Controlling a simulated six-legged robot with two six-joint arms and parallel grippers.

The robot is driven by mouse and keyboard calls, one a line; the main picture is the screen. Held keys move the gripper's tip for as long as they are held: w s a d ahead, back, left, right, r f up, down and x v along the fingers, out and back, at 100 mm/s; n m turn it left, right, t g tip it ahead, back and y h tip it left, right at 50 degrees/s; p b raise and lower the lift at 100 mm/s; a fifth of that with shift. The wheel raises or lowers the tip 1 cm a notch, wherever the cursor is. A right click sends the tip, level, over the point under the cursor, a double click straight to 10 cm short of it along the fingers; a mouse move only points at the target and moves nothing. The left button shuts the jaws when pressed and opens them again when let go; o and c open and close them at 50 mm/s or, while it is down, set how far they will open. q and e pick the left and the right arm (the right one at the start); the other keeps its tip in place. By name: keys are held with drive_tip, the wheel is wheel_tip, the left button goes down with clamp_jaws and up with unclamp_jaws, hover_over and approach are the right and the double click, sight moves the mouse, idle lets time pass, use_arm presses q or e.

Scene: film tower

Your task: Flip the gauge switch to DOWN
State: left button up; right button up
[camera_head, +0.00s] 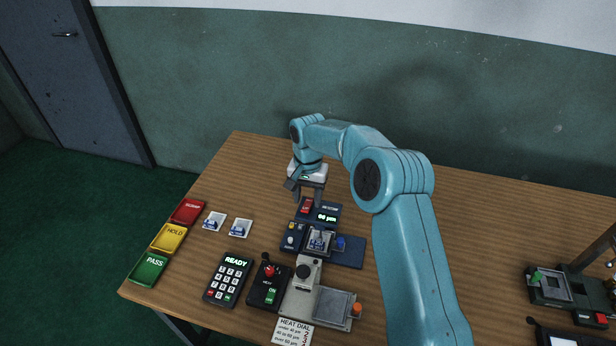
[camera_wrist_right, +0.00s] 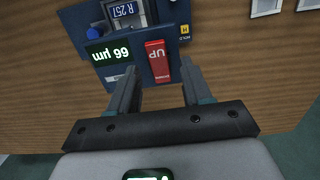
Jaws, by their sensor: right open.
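The gauge switch (camera_head: 306,207) is a red rocker on a dark blue gauge unit, beside a lit green display (camera_head: 327,217) reading about 66 µm. In the right wrist view the red switch (camera_wrist_right: 157,62) appears upside down and carries the word UP. My right gripper (camera_head: 307,194) points down over the back of the gauge unit and is open and empty. In the right wrist view its fingertips (camera_wrist_right: 159,66) lie on either side of the switch, apart from it. The height gap is hard to judge. My left gripper is not in view.
In front of the gauge stand a small holder (camera_head: 319,241) with a labelled piece, a keypad (camera_head: 228,281) showing READY and a HEAT control box (camera_head: 268,284). Red, yellow (camera_head: 169,238) and green trays line the left edge.

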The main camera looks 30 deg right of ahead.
sight(308, 203)
wheel_tip(308, 203, up, 15)
drive_tip(key=shift+w+d+r+p, duration=0.15)
drive_tip(key=shift+d+r+p, duration=0.05)
drive_tip(key=shift+p, duration=0.25)
idle(0.3)
